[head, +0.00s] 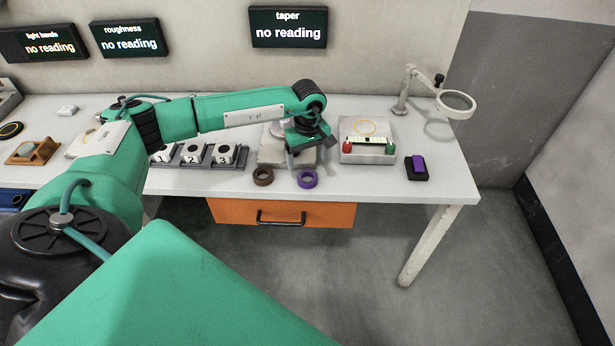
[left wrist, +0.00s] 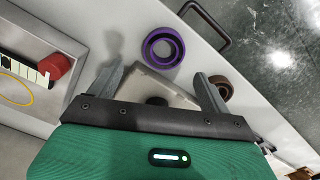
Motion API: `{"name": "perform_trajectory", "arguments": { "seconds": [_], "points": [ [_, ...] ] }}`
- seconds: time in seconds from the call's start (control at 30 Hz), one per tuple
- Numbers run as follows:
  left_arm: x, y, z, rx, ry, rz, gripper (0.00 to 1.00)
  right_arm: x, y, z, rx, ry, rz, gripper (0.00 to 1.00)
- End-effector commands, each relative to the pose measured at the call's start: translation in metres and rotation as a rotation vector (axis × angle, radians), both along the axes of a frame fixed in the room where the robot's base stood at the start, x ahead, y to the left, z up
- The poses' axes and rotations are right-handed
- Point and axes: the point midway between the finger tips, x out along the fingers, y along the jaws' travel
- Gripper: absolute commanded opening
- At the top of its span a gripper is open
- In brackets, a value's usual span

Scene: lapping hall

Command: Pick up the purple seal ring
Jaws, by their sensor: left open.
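The purple seal ring (head: 307,178) lies flat on the white table near its front edge. It also shows in the left wrist view (left wrist: 163,48), beyond the fingertips and apart from them. A brown ring (head: 263,176) lies to its left; in the left wrist view this ring (left wrist: 221,87) is beside one fingertip. My left gripper (head: 304,150) is above the table, behind the purple ring in the head view. In the left wrist view my left gripper (left wrist: 160,82) has its two fingers wide apart with nothing held. My right gripper is not in view.
A grey plate (head: 270,157) lies under my left gripper. A grey box with red and green knobs (head: 368,155) and a purple-topped black block (head: 417,167) stand to the right. Numbered blocks (head: 193,154) stand left. A magnifier (head: 456,101) stands at back right. An orange drawer (head: 283,213) hangs below.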

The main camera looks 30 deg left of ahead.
Motion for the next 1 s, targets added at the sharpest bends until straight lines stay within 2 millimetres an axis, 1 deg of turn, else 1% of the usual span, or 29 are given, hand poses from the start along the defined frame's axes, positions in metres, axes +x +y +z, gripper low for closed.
{"name": "perform_trajectory", "arguments": {
  "seconds": [0.17,0.3,0.4,0.5,0.67,0.7,0.77,0.8,0.93,0.97,1.0],
  "points": [
    [-0.005,-0.002,-0.015,0.001,0.003,0.0,0.81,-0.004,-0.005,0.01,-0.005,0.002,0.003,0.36],
    [-0.009,-0.004,-0.037,0.0,0.004,0.001,0.81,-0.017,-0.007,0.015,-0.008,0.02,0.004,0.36],
    [-0.009,-0.004,-0.048,-0.001,0.003,0.001,0.81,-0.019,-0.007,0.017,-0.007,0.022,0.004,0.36],
    [-0.008,-0.004,-0.053,-0.001,0.001,0.001,0.81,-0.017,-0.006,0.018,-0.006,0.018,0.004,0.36],
    [-0.008,-0.004,-0.054,0.0,0.0,0.001,0.81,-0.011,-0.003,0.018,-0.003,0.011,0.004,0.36],
    [-0.008,-0.004,-0.054,0.0,0.0,0.001,0.79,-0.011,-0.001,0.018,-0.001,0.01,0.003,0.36],
    [-0.008,-0.004,-0.054,0.0,0.0,0.001,0.67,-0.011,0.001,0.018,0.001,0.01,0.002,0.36],
    [-0.008,-0.004,-0.054,0.0,0.0,0.001,0.59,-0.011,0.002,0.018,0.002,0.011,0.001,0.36],
    [-0.008,-0.004,-0.054,-0.001,0.001,0.001,0.34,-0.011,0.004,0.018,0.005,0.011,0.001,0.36],
    [-0.008,-0.004,-0.054,0.0,0.0,0.001,0.32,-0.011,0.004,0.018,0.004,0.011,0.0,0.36],
    [-0.008,-0.004,-0.053,0.0,0.0,0.001,0.32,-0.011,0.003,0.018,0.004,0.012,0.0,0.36]
  ]
}}
